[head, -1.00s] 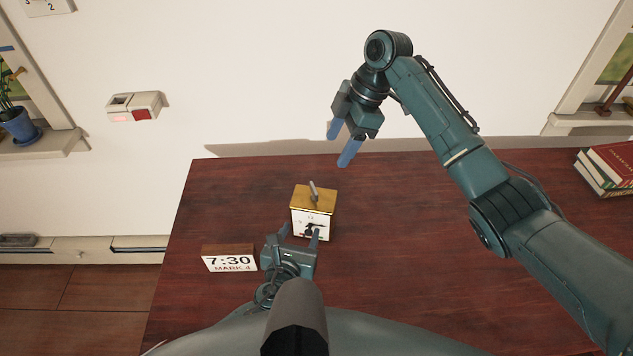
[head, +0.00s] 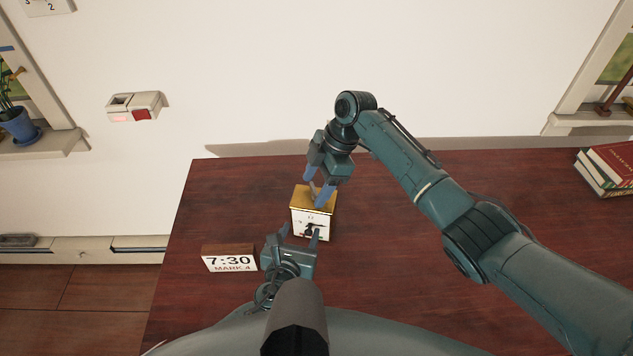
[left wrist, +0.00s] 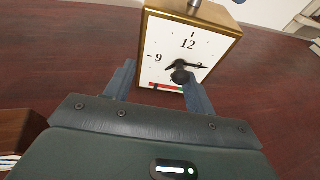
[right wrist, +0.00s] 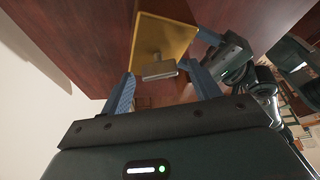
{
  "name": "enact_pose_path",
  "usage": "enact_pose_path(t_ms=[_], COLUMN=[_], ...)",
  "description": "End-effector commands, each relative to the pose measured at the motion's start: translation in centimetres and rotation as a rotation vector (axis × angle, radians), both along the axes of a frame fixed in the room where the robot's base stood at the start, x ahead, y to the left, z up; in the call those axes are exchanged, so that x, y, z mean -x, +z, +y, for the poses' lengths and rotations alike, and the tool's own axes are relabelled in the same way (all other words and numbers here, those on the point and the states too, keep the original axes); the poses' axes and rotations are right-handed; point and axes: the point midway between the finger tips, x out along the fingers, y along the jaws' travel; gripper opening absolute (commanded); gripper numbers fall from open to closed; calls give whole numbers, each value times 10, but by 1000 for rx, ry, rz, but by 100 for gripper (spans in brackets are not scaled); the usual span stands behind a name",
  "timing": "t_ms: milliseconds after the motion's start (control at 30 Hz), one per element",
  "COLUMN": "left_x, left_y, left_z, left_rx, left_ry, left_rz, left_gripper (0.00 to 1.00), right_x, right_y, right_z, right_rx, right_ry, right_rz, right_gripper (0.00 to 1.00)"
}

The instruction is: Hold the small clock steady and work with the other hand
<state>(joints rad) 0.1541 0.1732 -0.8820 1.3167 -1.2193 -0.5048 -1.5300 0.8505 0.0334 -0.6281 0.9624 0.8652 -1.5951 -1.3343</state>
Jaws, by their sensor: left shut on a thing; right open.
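The small clock (head: 310,218) is a gold box with a white face, standing on the dark red table. It also shows in the left wrist view (left wrist: 172,45), with black hands, a dark centre knob and a red strip. My left gripper (head: 300,232) is shut on the clock, a finger at each side of its lower front. A grey key (right wrist: 158,70) stands up from the gold top. My right gripper (head: 314,190) is open just above the top, its fingers on either side of the key. I cannot tell whether they touch it.
A sign reading "7:30 MARK 4" (head: 230,263) stands left of my left gripper. Books (head: 608,165) lie at the table's right end. A device with a red button (head: 140,114) is on the wall. The table (head: 400,290) right of the clock is bare under my right arm.

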Motion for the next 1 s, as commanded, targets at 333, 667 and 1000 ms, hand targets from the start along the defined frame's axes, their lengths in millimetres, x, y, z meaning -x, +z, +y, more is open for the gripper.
enact_pose_path(t_ms=[333, 667, 1000], left_x=[0, 0, 0], left_y=[-1, -1, -1], left_z=[0, 0, 0], left_rx=[2, 2, 2], left_ry=[0, 0, 0], left_rz=[3, 3, 3], left_gripper=[26, 26, 26], right_x=[0, 0, 1], right_y=[-1, -1, -1], right_z=[0, 0, 0], right_rx=[0, 0, 1], right_ry=[0, 0, -14], right_rz=[1, 1, 1], right_gripper=[54, 27, 17])
